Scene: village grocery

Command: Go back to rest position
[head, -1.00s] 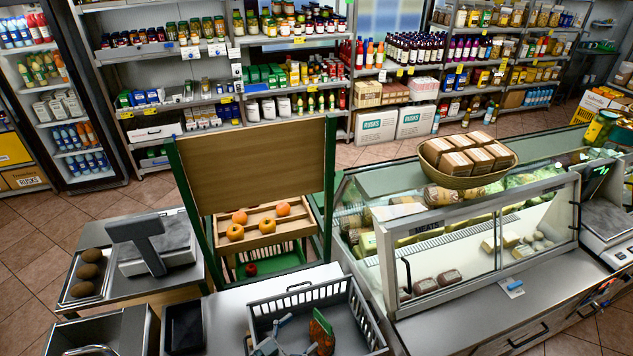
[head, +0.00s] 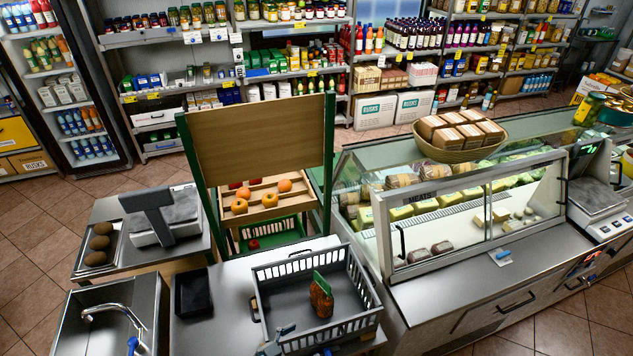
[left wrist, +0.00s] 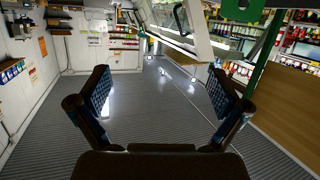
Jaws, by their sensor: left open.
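My left gripper (left wrist: 160,98) is wide open in the left wrist view, with its two blue-padded fingers apart and nothing between them. In the head view, small grey and blue parts show at the bottom edge near the basket's front left corner; they look like gripper parts, but most is cut off. The grey basket (head: 366,290) stands on the metal counter. An orange-brown item with a green part (head: 321,298) is inside it, free of any grip. I cannot identify my right gripper in either view.
A sink with a tap (head: 100,311) and a black tray (head: 192,292) are left of the basket. A scale (head: 165,215) stands behind them. The glass meat case (head: 470,205) is at right. A wooden board (head: 258,140) rises behind the counter.

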